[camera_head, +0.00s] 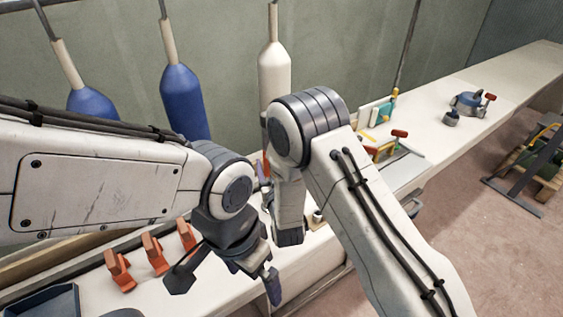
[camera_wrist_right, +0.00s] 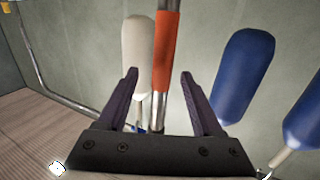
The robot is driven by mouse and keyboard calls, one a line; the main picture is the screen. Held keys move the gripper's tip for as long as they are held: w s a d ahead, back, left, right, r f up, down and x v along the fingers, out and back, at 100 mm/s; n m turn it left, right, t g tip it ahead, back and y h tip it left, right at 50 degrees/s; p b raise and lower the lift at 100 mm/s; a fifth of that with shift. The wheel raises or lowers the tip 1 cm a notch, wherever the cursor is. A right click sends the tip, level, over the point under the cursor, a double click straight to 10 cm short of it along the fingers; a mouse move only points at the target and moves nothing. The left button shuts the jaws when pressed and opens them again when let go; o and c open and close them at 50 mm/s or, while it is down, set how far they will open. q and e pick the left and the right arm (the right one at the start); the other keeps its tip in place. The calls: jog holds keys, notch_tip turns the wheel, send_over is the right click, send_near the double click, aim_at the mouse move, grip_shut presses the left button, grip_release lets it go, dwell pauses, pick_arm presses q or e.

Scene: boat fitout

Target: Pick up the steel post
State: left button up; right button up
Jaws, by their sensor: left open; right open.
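The steel post shows in the right wrist view as an upright metal tube with an orange band (camera_wrist_right: 166,55). My right gripper (camera_wrist_right: 158,75) is open, with the post standing between its two dark fingers in that picture. How far the post lies beyond the fingertips is hard to tell, and I see no contact. In the head view my right arm hides most of the post and the right gripper. My left gripper (camera_head: 254,277) is open and empty above the pale bench, pointing down.
Blue fenders (camera_head: 184,100) and a white fender (camera_head: 274,72) hang along the wall. Orange clamp-like pieces (camera_head: 152,254) stand on the bench at left, near a dark tray (camera_head: 45,302).

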jog(key=p+x, duration=0.2)
jog(key=x, duration=0.4)
jog(key=shift+w+a+f, duration=0.15)
jog(key=shift+w, duration=0.1)
jog(key=shift+w+a+f, duration=0.1)
jog(key=shift+w, duration=0.3)
grip_shut()
